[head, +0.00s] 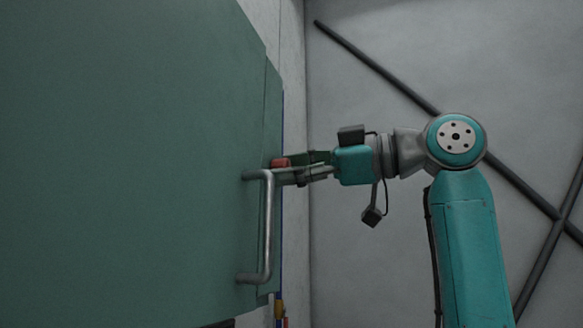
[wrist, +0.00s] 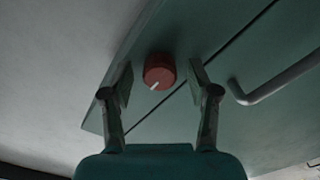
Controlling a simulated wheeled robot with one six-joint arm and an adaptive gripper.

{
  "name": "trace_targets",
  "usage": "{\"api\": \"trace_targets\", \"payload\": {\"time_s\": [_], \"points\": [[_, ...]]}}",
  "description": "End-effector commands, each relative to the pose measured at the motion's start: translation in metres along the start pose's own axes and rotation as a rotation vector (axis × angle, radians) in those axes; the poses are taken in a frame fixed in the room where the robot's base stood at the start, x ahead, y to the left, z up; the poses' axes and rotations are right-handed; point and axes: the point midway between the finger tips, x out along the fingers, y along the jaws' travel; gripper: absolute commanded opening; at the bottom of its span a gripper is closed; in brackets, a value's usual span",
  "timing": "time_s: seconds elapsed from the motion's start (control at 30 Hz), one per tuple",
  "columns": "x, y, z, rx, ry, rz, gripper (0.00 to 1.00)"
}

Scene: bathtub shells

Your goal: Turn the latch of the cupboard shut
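The cupboard (head: 120,150) is a large green panel filling the left of the head view. Its latch is a red round knob (wrist: 159,71) with a white mark pointing toward the lower left in the wrist view. The latch also shows as a small red piece (head: 280,163) in the head view. My gripper (wrist: 160,78) is open, with one finger on each side of the knob. A gap shows between each finger and the knob in the wrist view. In the head view my gripper reaches the cupboard's right edge from the right, and its fingertips partly hide the knob.
A grey metal bar handle (head: 267,228) stands out from the cupboard just below the knob; it also shows in the wrist view (wrist: 275,80), right of my gripper. A dark seam runs diagonally past the knob. A grey wall with dark braces (head: 375,65) stands behind.

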Motion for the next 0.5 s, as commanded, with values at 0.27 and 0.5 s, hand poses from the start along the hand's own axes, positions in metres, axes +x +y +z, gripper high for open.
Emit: {"api": "trace_targets", "payload": {"time_s": [0.27, 0.5], "points": [[-0.004, 0.0, 0.0, 0.0, 0.0, 0.002, 0.6], [-0.04, 0.001, 0.001, -0.001, -0.002, 0.005, 0.6]]}}
